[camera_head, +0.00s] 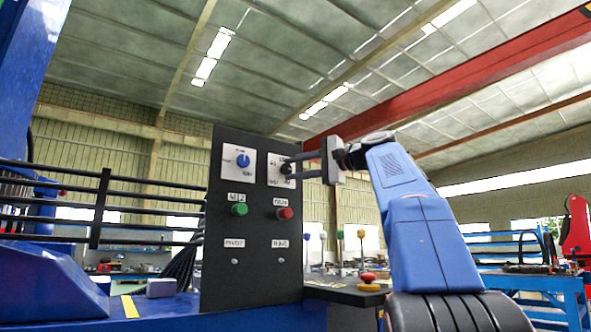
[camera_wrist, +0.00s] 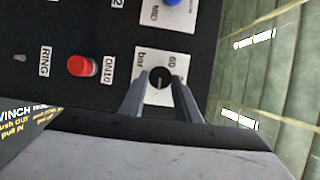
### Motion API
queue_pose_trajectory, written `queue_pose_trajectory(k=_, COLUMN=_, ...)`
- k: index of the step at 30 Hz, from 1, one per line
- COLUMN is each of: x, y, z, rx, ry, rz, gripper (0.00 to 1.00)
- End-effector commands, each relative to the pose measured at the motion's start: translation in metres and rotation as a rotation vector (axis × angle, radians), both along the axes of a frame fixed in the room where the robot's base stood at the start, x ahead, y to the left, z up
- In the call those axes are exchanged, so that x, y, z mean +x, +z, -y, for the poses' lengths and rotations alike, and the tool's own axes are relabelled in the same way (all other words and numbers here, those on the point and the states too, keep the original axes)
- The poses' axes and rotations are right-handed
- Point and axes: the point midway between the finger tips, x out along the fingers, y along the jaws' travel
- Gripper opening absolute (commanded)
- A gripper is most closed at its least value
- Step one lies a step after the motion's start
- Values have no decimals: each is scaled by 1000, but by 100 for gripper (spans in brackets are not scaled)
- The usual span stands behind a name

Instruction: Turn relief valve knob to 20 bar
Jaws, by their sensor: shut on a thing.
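The relief valve knob (camera_wrist: 159,78) is a black round knob on a white plate (camera_wrist: 142,58) that reads "bar" and "60" in the wrist view. In the head view the plate (camera_head: 274,172) sits at the upper right of a black panel. My gripper (camera_head: 290,170) reaches the knob from the right. In the wrist view its two grey fingers (camera_wrist: 159,84) stand on either side of the knob and are shut on it. The knob's pointer and the 20 mark cannot be made out.
The black panel (camera_head: 238,272) also carries a blue selector knob (camera_head: 243,160), a green button (camera_head: 239,209) and a red button (camera_head: 284,213). A red and yellow emergency stop (camera_head: 368,281) and levers with coloured tops stand to the right. A black railing (camera_head: 100,205) is at the left.

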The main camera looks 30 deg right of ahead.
Motion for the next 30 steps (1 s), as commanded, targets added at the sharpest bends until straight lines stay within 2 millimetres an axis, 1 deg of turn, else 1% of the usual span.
queue_pose_trajectory(k=1, x=0, y=-1, z=-1, rx=-1, ry=2, rz=-3, gripper=34)
queue_pose_trajectory(k=3, x=0, y=-1, z=0, rx=-1, ry=2, rz=-3, gripper=47)
queue_pose_trajectory(k=12, x=0, y=0, z=0, rx=0, ry=1, rz=-1, gripper=47)
queue_pose_trajectory(k=16, x=-5, y=0, z=3, rx=0, ry=-1, rz=-1, gripper=47)
queue_pose_trajectory(k=20, x=-16, y=-1, z=9, rx=0, ry=-2, rz=-2, gripper=47)
queue_pose_trajectory(k=30, x=-57, y=0, z=26, rx=0, ry=-3, rz=-1, gripper=47)
